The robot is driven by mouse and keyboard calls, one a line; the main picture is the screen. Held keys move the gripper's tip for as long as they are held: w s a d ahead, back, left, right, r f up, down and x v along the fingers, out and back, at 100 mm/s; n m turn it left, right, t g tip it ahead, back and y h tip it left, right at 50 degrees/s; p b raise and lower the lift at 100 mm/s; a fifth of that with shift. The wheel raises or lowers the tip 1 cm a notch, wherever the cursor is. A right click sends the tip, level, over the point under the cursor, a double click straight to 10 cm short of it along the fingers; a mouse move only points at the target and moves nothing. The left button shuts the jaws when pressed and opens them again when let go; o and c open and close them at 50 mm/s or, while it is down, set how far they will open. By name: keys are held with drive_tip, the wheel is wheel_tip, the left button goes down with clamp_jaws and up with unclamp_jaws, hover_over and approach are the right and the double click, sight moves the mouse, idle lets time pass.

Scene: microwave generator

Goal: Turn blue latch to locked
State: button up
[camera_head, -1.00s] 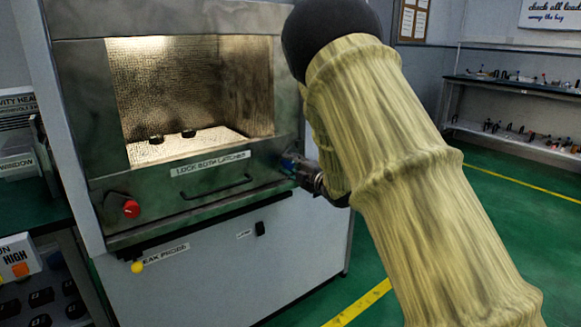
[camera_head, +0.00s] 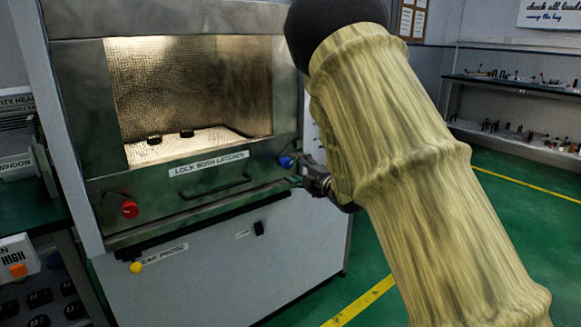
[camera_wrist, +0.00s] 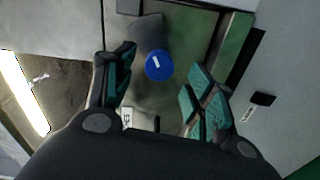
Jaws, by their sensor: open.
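The blue latch (camera_head: 286,161) is a round knob at the right end of the oven's front panel. In the wrist view the blue latch (camera_wrist: 158,66) has a short white mark on its face and a grey lever beside it, above the knob. My gripper (camera_wrist: 158,78) is open, with teal-padded fingers on either side of the knob and apart from it. In the head view my gripper (camera_head: 300,172) is just right of the knob, partly hidden by my arm. The red latch (camera_head: 130,209) is at the panel's left end.
A drawer-like handle (camera_head: 215,190) and the "LOCK BOTH LATCHES" label (camera_head: 208,163) lie between the latches. The lit oven chamber (camera_head: 190,100) holds two small dark items. A yellow knob (camera_head: 136,267) sits below. Green floor is free at the right.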

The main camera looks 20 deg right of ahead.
drive_tip(key=v, duration=0.8)
drive_tip(key=shift+s, duration=0.3)
drive_tip(key=shift+d, duration=0.1)
drive_tip(key=s+a+f+m+g+h, duration=0.1)
drive_tip(key=s+f+m+g+h, duration=0.3)
drive_tip(key=f, duration=1.1)
drive_tip(key=s+f+m+g+h, duration=0.15)
drive_tip(key=s+f+m, duration=0.55)
drive_tip(key=f, duration=0.9)
drive_tip(key=s+a+f+m+g, duration=0.2)
drive_tip(key=s+f+m+g, duration=0.1)
drive_tip(key=s+f, duration=0.7)
drive_tip(key=s+a+f+m+g, duration=0.3)
drive_tip(key=s+f, duration=0.4)
drive_tip(key=s, duration=0.6)
drive_tip(key=s+a+f+m+g, duration=0.2)
drive_tip(key=s+f+g, duration=0.1)
drive_tip(key=s, duration=0.6)
drive_tip(key=s+a+f+m+g, duration=0.1)
drive_tip(key=s+f+m+g, duration=0.15)
drive_tip(key=s, duration=0.65)
wheel_tip(320, 180, up, 24)
drive_tip(key=p, duration=2.3)
drive_tip(key=shift+w+n+h, duration=0.15)
drive_tip(key=shift+n+h, duration=0.2)
drive_tip(key=shift+f, duration=0.1)
